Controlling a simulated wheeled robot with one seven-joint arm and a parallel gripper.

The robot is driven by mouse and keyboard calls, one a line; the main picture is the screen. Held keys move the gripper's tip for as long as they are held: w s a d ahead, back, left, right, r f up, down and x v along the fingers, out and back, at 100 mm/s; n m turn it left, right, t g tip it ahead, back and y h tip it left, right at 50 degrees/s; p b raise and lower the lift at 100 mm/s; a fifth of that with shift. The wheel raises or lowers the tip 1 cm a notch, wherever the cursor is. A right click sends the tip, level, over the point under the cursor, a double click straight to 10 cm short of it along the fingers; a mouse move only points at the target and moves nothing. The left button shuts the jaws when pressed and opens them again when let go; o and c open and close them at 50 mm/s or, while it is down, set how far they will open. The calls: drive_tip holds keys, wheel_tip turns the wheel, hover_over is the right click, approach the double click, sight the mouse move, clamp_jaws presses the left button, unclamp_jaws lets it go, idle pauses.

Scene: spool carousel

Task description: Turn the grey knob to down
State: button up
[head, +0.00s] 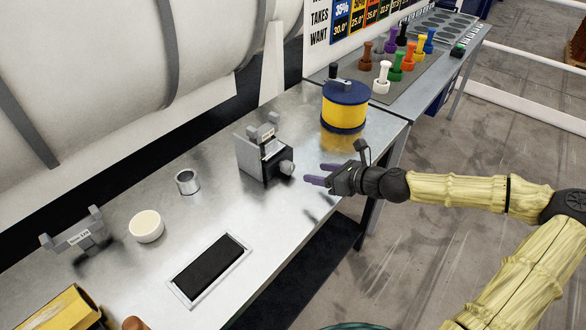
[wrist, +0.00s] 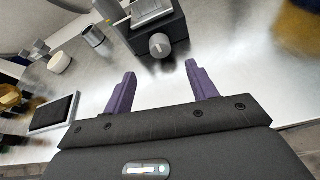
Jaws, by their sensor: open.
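The grey knob (head: 287,168) sticks out from the front of a dark and grey box (head: 250,152) on the metal bench. In the wrist view the knob (wrist: 160,45) lies beyond the fingertips, roughly between them. A pale mark shows on its face, but I cannot tell its setting. My gripper (head: 313,174) is open and empty, its purple fingers pointing at the knob from the right with a small gap. Both fingers also show in the wrist view (wrist: 160,68), one each side, not touching the knob.
A blue and yellow spool (head: 344,106) stands behind my gripper. A metal cup (head: 187,182), a cream round pot (head: 146,226), a black framed pad (head: 210,268) and a grey bracket (head: 78,235) lie to the left. Coloured pegs stand on the far bench. The bench's front edge runs below my gripper.

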sight(292, 168)
drive_tip(key=x, duration=0.9)
drive_tip(key=shift+w+a+f, duration=0.1)
drive_tip(key=shift+w+a, duration=0.15)
drive_tip(key=shift+a+f, duration=0.1)
drive_tip(key=shift+a, duration=0.3)
drive_tip(key=shift+w+d, duration=0.1)
drive_tip(key=shift+d, duration=0.15)
drive_tip(key=c, duration=1)
drive_tip(key=shift+a+n, duration=0.1)
drive_tip(key=shift+n, duration=0.3)
drive_tip(key=n+t, duration=0.1)
drive_tip(key=n+t+h+b, duration=0.1)
drive_tip(key=shift+s+a+n, duration=0.1)
drive_tip(key=shift+s+n, duration=0.15)
drive_tip(key=shift+n, duration=0.15)
drive_tip(key=shift+w+n+h+b, duration=0.1)
drive_tip(key=shift+n+h+b, duration=0.2)
drive_tip(key=shift+b, duration=0.05)
